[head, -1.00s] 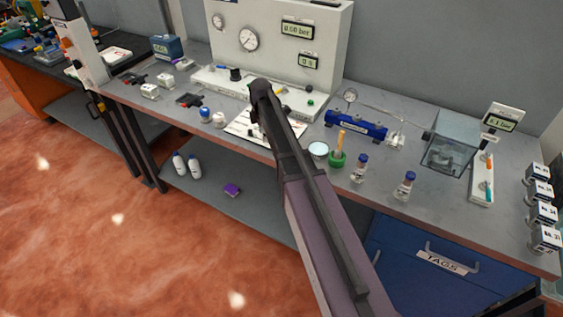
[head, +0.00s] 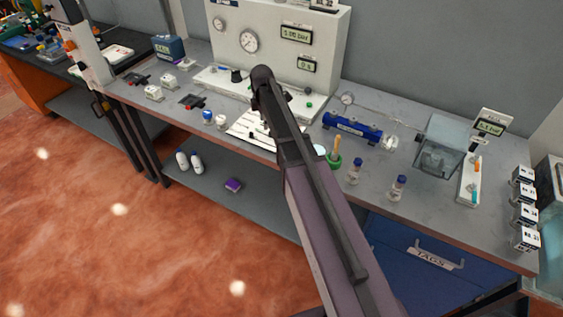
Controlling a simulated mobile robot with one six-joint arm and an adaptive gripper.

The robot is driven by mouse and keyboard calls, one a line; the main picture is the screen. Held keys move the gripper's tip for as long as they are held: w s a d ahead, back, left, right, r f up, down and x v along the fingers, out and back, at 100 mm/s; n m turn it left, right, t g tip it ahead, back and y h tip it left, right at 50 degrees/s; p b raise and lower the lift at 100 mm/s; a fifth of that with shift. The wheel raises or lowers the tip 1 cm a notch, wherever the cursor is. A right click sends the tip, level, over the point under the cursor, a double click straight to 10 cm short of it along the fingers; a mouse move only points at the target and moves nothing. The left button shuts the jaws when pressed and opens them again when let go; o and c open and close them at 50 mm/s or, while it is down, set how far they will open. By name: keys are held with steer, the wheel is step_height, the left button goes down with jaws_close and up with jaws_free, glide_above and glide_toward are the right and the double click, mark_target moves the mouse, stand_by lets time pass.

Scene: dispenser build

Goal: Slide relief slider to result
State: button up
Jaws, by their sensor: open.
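A white board (head: 242,130) with dark marks and small dark parts lies at the bench's front edge, partly behind my arm. I cannot make out which part of it, if any, is the relief slider or a result mark. My arm reaches up from the lower right, and its dark far end stands in front of the panel's base, above the board. My gripper is hidden behind this end of the arm, so its fingers and any contact do not show. A light grey panel (head: 275,50) with round gauges, a bar display (head: 296,34) and a second small display (head: 307,65) stands behind.
Right of my arm are a blue cylinder (head: 352,127), a green holder (head: 334,160), small vials (head: 355,171) and a clear box (head: 440,147). Blue- and white-topped small items (head: 208,117) stand left of the board.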

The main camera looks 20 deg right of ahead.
steer(key=shift+r+p, duration=2.75)
steer(key=shift+r, duration=0.35)
steer(key=s+f+m+b, duration=0.2)
steer(key=s+m, duration=0.6)
steer(key=s, duration=0.4)
steer(key=s+f+m+b, duration=0.3)
steer(key=s+m, duration=0.5)
steer(key=s, duration=0.4)
steer(key=shift+m, duration=0.3)
steer(key=shift+f, duration=0.1)
steer(key=shift+s+a+f+m+b, duration=0.15)
steer(key=shift+s+m, duration=0.2)
steer(key=shift+s, duration=0.2)
steer(key=shift+s+d+f+m+b, duration=0.1)
steer(key=shift+s+m+b, duration=0.05)
steer(key=shift+s+m, duration=0.3)
